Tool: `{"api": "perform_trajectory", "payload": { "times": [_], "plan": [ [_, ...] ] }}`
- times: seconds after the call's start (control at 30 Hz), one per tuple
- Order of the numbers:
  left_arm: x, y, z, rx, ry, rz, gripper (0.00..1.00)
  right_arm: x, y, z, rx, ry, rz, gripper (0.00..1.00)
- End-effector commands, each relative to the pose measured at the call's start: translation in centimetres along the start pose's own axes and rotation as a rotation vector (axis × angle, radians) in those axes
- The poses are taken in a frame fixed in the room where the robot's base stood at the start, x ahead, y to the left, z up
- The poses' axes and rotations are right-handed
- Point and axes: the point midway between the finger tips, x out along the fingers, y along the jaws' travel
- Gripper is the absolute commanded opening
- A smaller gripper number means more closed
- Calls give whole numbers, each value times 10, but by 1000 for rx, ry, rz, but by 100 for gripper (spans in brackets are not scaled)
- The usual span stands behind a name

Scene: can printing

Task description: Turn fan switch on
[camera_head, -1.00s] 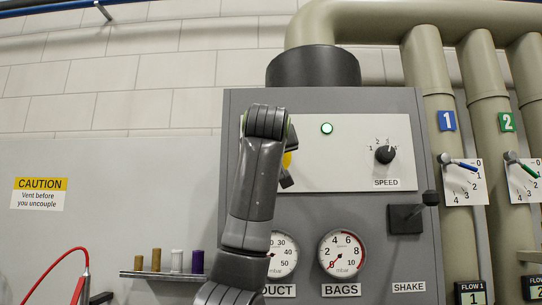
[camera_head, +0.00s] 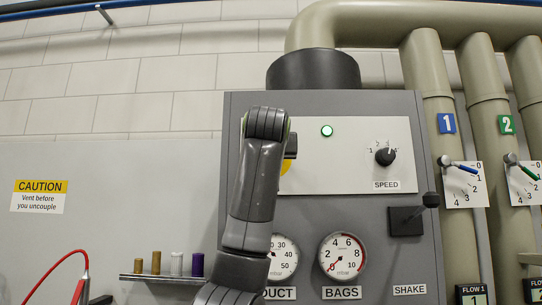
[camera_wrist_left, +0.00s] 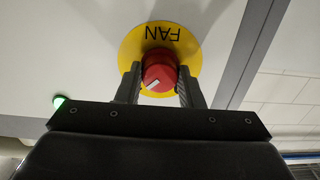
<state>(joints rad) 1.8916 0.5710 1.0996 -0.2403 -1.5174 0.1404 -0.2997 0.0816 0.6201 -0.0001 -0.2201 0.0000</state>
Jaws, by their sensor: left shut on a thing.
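The fan switch is a red round knob (camera_wrist_left: 158,72) on a yellow disc (camera_wrist_left: 185,42) marked FAN, which appears upside down in the left wrist view. A white mark shows on the knob's face, towards the lower left in that view. My left gripper (camera_wrist_left: 160,82) has one finger on each side of the knob and is shut on it. In the head view my left arm hides the knob, and only a sliver of the yellow disc (camera_head: 286,166) shows. My right gripper is not in view.
A lit green lamp (camera_head: 327,131) and a black SPEED knob (camera_head: 386,156) sit on the same white panel, right of my arm. A black lever (camera_head: 408,219) sticks out lower right. Gauges (camera_head: 342,255) lie below, and a small shelf (camera_head: 165,277) stands at lower left.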

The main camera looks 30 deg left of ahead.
Motion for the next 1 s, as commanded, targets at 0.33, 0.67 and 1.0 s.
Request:
{"api": "perform_trajectory", "payload": {
  "times": [0.33,0.67,1.0],
  "plan": [
    [-1,-1,-2,-1,5,0,56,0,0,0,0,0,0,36],
    [-10,0,1,-2,5,0,56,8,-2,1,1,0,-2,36],
    [-84,1,4,-3,8,3,56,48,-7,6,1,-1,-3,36]
  ]
}}
